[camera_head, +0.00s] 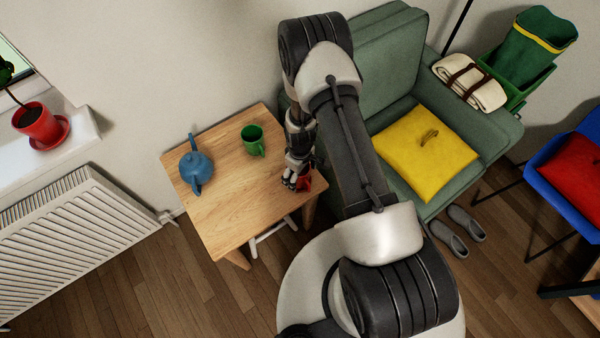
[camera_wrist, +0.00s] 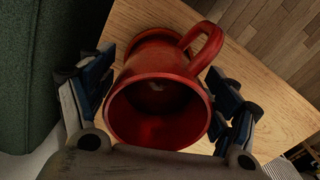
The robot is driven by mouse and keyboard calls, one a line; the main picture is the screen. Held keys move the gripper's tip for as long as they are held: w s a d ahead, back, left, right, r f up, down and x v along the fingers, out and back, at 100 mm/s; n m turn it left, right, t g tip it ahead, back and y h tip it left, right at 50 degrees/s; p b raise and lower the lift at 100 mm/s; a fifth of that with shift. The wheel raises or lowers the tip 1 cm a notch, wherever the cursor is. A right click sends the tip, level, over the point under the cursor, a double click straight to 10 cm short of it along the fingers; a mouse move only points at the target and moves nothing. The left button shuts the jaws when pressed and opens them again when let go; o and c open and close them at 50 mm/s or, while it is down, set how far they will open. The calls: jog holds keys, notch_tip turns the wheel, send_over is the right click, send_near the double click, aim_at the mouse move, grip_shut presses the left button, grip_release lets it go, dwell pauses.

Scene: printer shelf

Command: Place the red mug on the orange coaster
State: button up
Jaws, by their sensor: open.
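The red mug (camera_wrist: 160,110) sits between the two spread fingers of my gripper (camera_wrist: 162,88) in the wrist view, its open mouth facing the camera and its handle at the upper right. Gaps show between the mug and the fingers, so my gripper is open around it. In the head view my gripper (camera_head: 297,181) is at the right edge of the wooden table, and only a small part of the red mug (camera_head: 306,184) shows beside it. I do not see an orange coaster in either view.
The wooden table (camera_head: 225,205) also holds a blue teapot (camera_head: 196,165) and a green mug (camera_head: 253,140), left of my gripper. Its front left part is clear. A green armchair (camera_head: 395,70) with a yellow cushion (camera_head: 425,150) stands to the right.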

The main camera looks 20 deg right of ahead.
notch_tip(320, 180, up, 39)
jog(key=s+m+t+p, duration=0.2)
jog(key=m+p, duration=0.1)
jog(key=p, duration=0.1)
jog(key=s+r+m+t, duration=0.2)
jog(key=s+r+m, duration=0.2)
jog(key=s+r, duration=1.1)
jog(key=s, duration=0.4)
jog(key=shift+r+t, duration=0.2)
jog(key=shift+t, duration=0.1)
jog(key=shift+a, duration=0.1)
